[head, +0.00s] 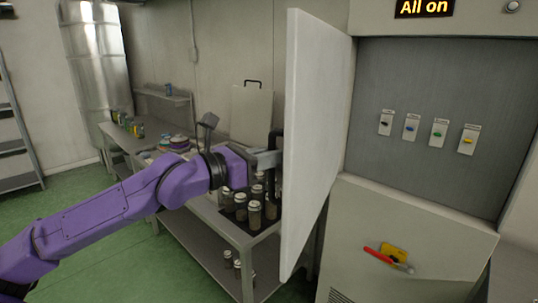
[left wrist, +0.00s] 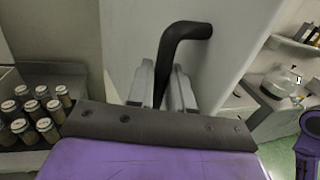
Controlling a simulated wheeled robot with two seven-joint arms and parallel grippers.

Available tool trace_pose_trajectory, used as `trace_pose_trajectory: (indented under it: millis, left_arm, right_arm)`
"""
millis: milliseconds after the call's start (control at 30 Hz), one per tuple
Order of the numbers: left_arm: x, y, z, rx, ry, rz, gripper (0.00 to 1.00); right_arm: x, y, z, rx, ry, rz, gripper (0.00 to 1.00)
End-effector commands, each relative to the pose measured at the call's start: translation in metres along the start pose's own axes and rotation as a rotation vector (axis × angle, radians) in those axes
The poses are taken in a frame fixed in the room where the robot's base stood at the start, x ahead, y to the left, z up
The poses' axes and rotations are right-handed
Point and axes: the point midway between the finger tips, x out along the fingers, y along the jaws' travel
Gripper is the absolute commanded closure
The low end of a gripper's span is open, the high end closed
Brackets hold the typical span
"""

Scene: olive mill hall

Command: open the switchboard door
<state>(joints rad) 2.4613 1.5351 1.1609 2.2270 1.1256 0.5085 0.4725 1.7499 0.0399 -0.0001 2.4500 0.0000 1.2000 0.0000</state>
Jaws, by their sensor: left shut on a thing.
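The switchboard door (head: 318,130) is a pale grey panel. It stands swung wide open on its left side, nearly edge-on in the head view. The switchboard's recess (head: 445,90) is exposed, with a row of small coloured switches on its back plate. My left gripper (head: 268,158) is at the door's outer face, shut on the black door handle (head: 276,180). In the left wrist view the handle (left wrist: 187,34) passes between the two fingers of the gripper (left wrist: 163,88), partly hidden by them. My right gripper is not in view.
A metal table (head: 243,238) with several jars (head: 254,215) stands behind and below the door and my left arm. A red-handled switch on a yellow plate (head: 393,255) is on the lower cabinet. A lit sign (head: 424,8) reads "All on". Green floor is free at left.

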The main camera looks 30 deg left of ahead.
Motion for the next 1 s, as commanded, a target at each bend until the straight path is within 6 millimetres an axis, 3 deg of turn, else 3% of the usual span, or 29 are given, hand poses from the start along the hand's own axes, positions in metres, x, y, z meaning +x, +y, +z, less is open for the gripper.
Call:
trace_pose_trajectory:
  millis: [67, 100, 133, 167, 500, 800, 1000]
  left_arm:
    - [-0.001, 0.002, 0.005, 0.005, -0.012, 0.005, 1.0]
    - [-0.001, 0.002, 0.006, 0.005, -0.012, 0.005, 0.73]
    - [-0.001, 0.002, 0.006, 0.005, -0.012, 0.005, 0.63]
    - [-0.001, 0.002, 0.005, 0.005, -0.011, 0.005, 0.61]
    - [-0.009, 0.003, 0.002, 0.0, -0.008, 0.009, 0.61]
    - [-0.074, 0.003, -0.002, 0.002, -0.011, 0.007, 0.61]
    - [-0.1, 0.002, 0.001, 0.003, -0.007, 0.004, 0.61]
  right_arm:
    - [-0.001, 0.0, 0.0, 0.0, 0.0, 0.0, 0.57]
    - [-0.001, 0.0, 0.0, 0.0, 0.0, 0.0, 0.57]
    - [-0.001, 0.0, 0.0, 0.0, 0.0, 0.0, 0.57]
    - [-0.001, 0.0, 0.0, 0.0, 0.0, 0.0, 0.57]
    - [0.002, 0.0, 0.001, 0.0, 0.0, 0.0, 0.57]
    - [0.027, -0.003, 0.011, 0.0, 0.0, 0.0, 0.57]
    - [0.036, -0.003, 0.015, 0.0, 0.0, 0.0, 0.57]
